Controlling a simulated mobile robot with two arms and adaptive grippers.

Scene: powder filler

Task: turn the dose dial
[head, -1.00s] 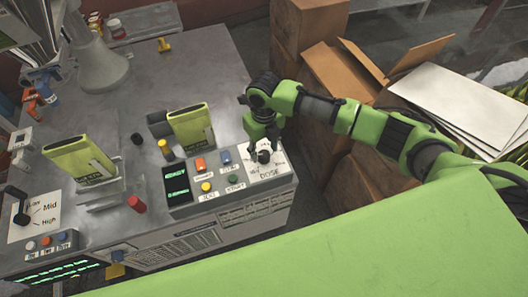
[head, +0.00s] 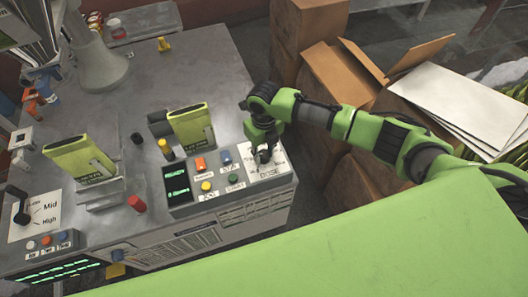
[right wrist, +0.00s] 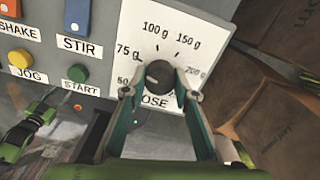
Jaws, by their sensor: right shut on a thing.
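The dose dial (right wrist: 158,76) is a dark round knob on a white scale plate (right wrist: 190,28) marked 75 g, 100 g, 150 g and 200 g. My right gripper (right wrist: 160,96) is shut on the dial, with one finger on each side of it. I cannot clearly tell which mark the dial points at. In the head view my right gripper (head: 262,152) comes down over the front right corner of the machine and mostly hides the dial.
Left of the dial are the blue stir button (right wrist: 77,14), the green start button (right wrist: 77,73), the yellow jog button (right wrist: 20,58) and a dark display (head: 178,184). Green packets (head: 192,126) stand behind the panel. Cardboard boxes (head: 345,90) stand right of the machine.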

